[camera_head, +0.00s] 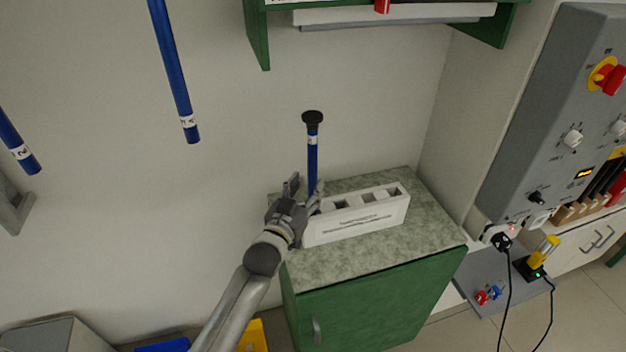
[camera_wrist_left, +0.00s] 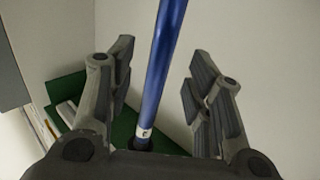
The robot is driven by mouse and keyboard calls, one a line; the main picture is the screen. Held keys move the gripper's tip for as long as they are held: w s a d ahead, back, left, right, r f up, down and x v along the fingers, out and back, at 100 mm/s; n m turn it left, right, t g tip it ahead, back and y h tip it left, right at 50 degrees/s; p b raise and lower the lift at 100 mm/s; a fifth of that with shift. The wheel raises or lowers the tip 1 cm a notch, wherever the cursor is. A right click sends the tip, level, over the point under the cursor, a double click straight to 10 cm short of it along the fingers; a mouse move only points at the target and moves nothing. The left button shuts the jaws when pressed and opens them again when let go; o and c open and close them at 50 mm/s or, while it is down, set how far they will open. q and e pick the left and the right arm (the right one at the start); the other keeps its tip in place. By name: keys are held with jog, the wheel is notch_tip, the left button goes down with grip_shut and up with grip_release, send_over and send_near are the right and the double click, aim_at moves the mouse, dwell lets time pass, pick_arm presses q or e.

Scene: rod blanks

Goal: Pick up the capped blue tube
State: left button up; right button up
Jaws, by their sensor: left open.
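The capped blue tube (camera_head: 313,150) stands upright at the left end of a white rack (camera_head: 357,222), with a black cap on top and a white label below it. Its lower end is hidden behind my left gripper (camera_head: 302,193) and the rack. My left gripper is open at the tube's lower part, its fingers pointing up. In the left wrist view the blue tube (camera_wrist_left: 163,60) passes between the two open fingers of my left gripper (camera_wrist_left: 160,82), with visible gaps on both sides. My right gripper is not in view.
The rack stands on a green cabinet with a speckled top (camera_head: 420,232). A green shelf (camera_head: 258,40) hangs above. Two more blue tubes (camera_head: 173,70) show at the left. A grey control panel (camera_head: 560,120) stands at the right. The worktop right of the rack is clear.

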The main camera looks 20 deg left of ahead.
aim_at(311, 180)
pick_arm(q)
jog(key=shift+w+r+p, duration=0.3)
jog(key=shift+w+p, duration=0.25)
jog(key=shift+w, duration=0.1)
jog(key=shift+w+d+f+p, duration=0.15)
jog(key=shift+w+p, duration=0.2)
jog(key=shift+w, duration=0.6)
jog(key=shift+w+d+f+p, duration=0.15)
jog(key=shift+w+p, duration=0.15)
jog(key=shift+w, duration=0.6)
jog(key=shift+a, duration=0.15)
grip_shut()
